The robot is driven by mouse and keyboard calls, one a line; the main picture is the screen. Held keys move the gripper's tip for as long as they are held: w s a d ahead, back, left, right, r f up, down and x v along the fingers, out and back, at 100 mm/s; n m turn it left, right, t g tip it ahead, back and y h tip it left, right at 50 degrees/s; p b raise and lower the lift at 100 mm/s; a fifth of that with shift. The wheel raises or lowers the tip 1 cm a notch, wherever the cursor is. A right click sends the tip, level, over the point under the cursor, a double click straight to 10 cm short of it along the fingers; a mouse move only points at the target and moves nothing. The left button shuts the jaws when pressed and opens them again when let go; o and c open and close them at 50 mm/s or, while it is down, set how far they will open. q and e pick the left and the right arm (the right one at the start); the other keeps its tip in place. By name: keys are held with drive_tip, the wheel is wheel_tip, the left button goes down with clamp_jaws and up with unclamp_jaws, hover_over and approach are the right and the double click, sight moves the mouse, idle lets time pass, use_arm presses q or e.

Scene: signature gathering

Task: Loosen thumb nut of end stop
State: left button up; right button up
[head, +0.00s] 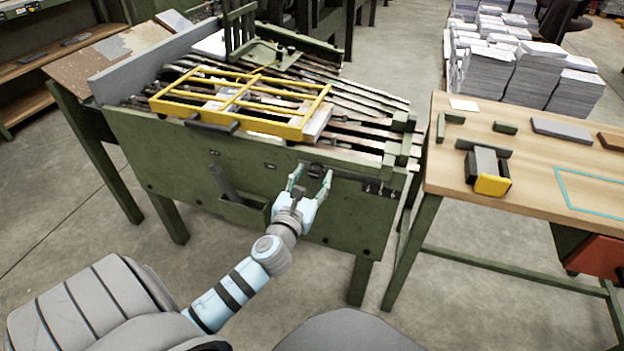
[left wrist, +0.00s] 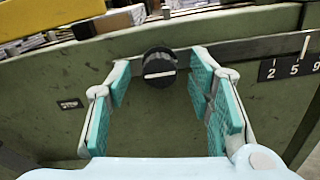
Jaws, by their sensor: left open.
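The thumb nut (left wrist: 159,68) is a round black knob with a white line across its face, on the machine's green front panel. In the head view it shows as a small dark knob (head: 316,170) just beyond the fingertips. My left gripper (head: 311,178) is open in front of the panel. In the left wrist view its teal finger pads (left wrist: 160,85) stand on either side of the knob, with a gap on both sides. The line on the knob's face lies nearly level. The end stop itself I cannot clearly make out. My right gripper is not in view.
A number scale (left wrist: 292,68) is on the panel right of the knob. A yellow frame guard (head: 240,103) covers the slatted machine top. A green box (head: 243,212) juts from the panel left of my gripper. A wooden table (head: 520,180) stands to the right.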

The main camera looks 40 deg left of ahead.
use_arm(q)
clamp_jaws()
